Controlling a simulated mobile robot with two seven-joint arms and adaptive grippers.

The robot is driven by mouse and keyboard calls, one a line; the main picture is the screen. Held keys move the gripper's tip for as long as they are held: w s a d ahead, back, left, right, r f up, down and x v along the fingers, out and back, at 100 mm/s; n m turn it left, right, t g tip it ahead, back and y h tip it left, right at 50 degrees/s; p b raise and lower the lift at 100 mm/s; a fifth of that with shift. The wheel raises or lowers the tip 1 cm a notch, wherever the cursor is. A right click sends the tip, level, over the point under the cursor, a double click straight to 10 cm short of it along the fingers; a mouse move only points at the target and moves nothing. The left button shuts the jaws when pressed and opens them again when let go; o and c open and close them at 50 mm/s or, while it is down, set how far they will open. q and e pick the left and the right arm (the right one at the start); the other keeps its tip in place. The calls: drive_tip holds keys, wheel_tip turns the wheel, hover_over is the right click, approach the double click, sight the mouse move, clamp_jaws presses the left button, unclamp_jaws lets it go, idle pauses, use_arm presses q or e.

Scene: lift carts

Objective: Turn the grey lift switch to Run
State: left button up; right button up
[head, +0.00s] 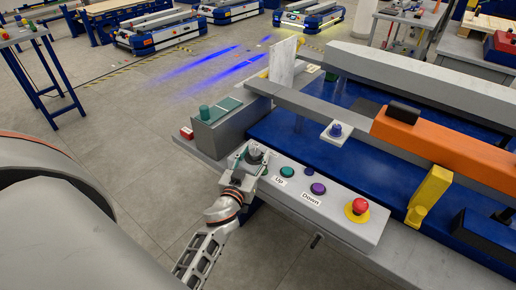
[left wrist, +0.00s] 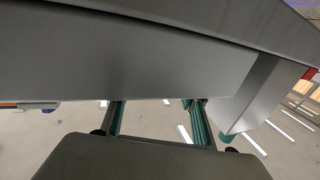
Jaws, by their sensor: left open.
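The grey control box (head: 330,220) on the cart's front edge carries a green Up button (head: 287,171), a purple Down button (head: 318,188) and a red emergency stop (head: 359,206) on a yellow base. The grey lift switch (head: 255,152) is at the box's left end, partly hidden by my gripper. My left gripper (head: 249,160) is open at the switch, its fingers close around or beside the knob; contact cannot be told. In the left wrist view the two green-sided fingers (left wrist: 157,118) stand apart before a grey panel face; the switch is hidden there. My right gripper is not in view.
A grey box with a green knob (head: 205,112) stands just beyond the switch. An orange beam (head: 440,145) and a yellow bracket (head: 428,193) lie to the right on the blue cart. Open floor (head: 130,130) lies to the left; other lift carts (head: 157,32) stand at the back.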

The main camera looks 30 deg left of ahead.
use_arm(q)
drive_tip(key=shift+w, duration=0.3)
